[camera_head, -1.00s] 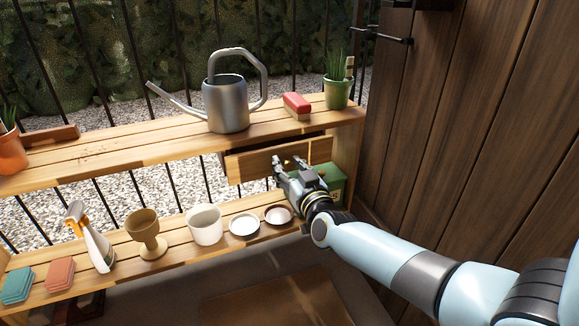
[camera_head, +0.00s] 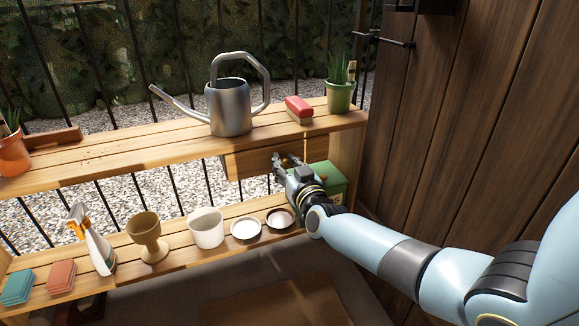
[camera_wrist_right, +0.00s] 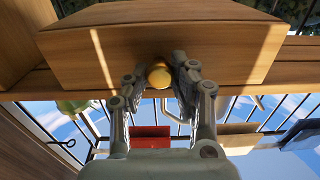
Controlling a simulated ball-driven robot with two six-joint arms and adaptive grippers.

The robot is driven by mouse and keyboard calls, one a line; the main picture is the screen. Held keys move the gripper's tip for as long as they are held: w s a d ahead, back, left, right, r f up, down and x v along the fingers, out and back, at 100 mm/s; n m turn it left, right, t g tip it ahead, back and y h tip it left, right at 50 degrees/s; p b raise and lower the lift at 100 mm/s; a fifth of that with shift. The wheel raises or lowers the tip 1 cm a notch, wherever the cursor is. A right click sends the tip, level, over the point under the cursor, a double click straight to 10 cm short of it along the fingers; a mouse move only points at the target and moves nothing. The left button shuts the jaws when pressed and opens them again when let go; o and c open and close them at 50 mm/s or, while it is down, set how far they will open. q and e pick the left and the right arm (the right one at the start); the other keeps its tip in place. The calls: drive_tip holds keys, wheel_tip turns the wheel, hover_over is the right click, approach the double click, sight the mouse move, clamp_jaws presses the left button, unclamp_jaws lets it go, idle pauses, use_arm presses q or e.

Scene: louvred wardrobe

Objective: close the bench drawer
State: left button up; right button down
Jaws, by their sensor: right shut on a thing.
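The bench drawer (camera_head: 250,160) is a wooden box front hanging under the bench's upper shelf, and it sits close up to the shelf edge. My right gripper (camera_head: 287,160) is at the right half of the drawer front. In the right wrist view the drawer front (camera_wrist_right: 225,50) fills the top, with a round brass-coloured knob (camera_wrist_right: 160,75) in its middle. My right gripper (camera_wrist_right: 160,84) has its fingers on both sides of the knob and is shut on it. My left gripper is in neither view.
A grey watering can (camera_head: 230,108), a red-topped brush (camera_head: 299,108) and a potted plant (camera_head: 339,97) stand on the upper shelf (camera_head: 120,150). A green box (camera_head: 335,180) is right of my gripper. Cups, saucers and a spray bottle (camera_head: 90,240) line the lower shelf.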

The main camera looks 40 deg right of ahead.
drive_tip(key=c, duration=1.1)
unclamp_jaws()
drive_tip(key=shift+w+d, duration=0.1)
drive_tip(key=shift+w, duration=0.05)
drive_tip(key=shift+o, duration=0.2)
drive_tip(key=shift+s, duration=0.25)
drive_tip(key=v, duration=1.1)
drive_tip(key=shift+s, duration=0.3)
